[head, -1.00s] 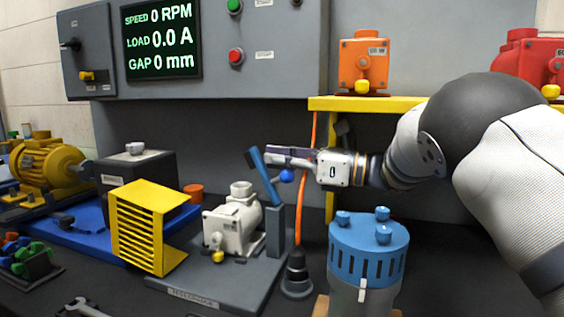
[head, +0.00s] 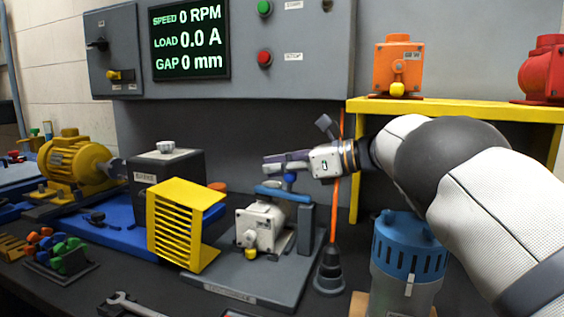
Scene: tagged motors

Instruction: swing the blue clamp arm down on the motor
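The white motor (head: 262,228) sits on a dark grey base plate (head: 225,275) near the centre. The blue clamp arm (head: 283,192) lies nearly level across the top of the motor, joined to a grey post (head: 305,228) on its right. I cannot tell whether its far end presses on the motor. A blue ball knob (head: 290,178) stands up from the arm. My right gripper (head: 268,163) is just above the knob, pointing left; its fingers look close together with nothing between them. The fingers seem to touch the knob or hover just over it. My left gripper is not in view.
A yellow slotted guard (head: 183,222) stands left of the motor. A black cone (head: 328,270) and a blue-topped cylinder (head: 408,250) stand to the right. A yellow shelf (head: 450,108) carries orange (head: 398,68) and red (head: 545,68) units. A wrench (head: 130,303) lies in front.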

